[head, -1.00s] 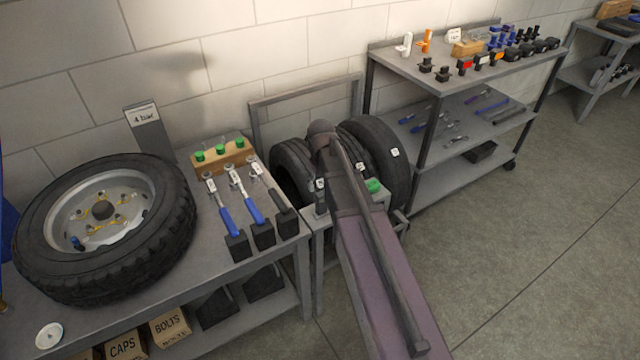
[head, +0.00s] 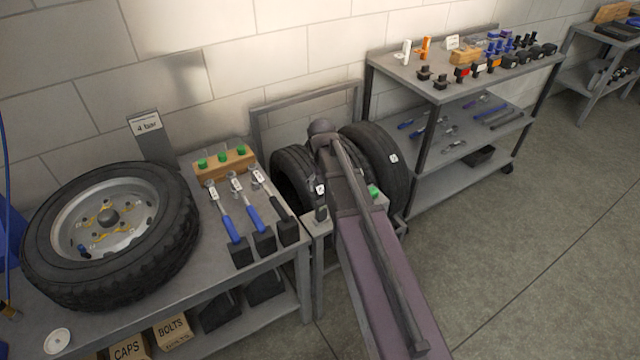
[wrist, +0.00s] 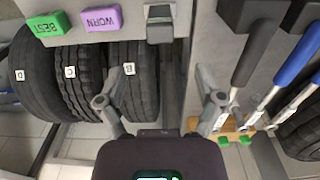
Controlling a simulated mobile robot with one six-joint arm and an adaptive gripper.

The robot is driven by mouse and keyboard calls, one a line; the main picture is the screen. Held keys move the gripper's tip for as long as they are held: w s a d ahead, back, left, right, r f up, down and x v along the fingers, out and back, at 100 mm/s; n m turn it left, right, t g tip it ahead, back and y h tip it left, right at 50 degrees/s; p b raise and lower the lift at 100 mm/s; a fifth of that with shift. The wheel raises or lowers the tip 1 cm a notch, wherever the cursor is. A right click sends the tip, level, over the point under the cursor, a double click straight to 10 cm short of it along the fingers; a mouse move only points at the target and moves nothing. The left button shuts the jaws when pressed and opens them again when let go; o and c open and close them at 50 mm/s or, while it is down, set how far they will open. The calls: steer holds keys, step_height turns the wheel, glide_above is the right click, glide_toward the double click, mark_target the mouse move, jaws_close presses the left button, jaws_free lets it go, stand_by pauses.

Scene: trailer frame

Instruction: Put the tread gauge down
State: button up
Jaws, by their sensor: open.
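My gripper (wrist: 160,100) is open in the wrist view, its two fingers wide apart with nothing between them. In the head view my arm hides it. A small dark block-like thing (wrist: 160,24), possibly the tread gauge or its holder, sits on the small grey stand (wrist: 205,45), beyond the fingers toward the top of the wrist view. It also shows in the head view (head: 320,213), left of my arm. I cannot make out a separate gauge. A green BEST block (wrist: 48,24) and a purple WORN block (wrist: 101,18) lie on the same stand.
Tyres labelled B (wrist: 143,85), C (wrist: 84,85) and D (wrist: 35,80) stand behind the stand. The left bench (head: 205,265) holds a wheel (head: 110,235), torque wrenches (head: 240,215) and a wooden block with green pieces (head: 226,165). A shelf cart (head: 430,85) stands at right; open floor lies in front.

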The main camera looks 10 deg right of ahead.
steer(key=s+m, duration=0.3)
steer(key=s, duration=1.3)
steer(key=shift+a+m, duration=0.2)
steer(key=shift+m, duration=0.1)
step_height(320, 180, up, 3)
steer(key=p, duration=0.3)
steer(key=c, duration=0.4)
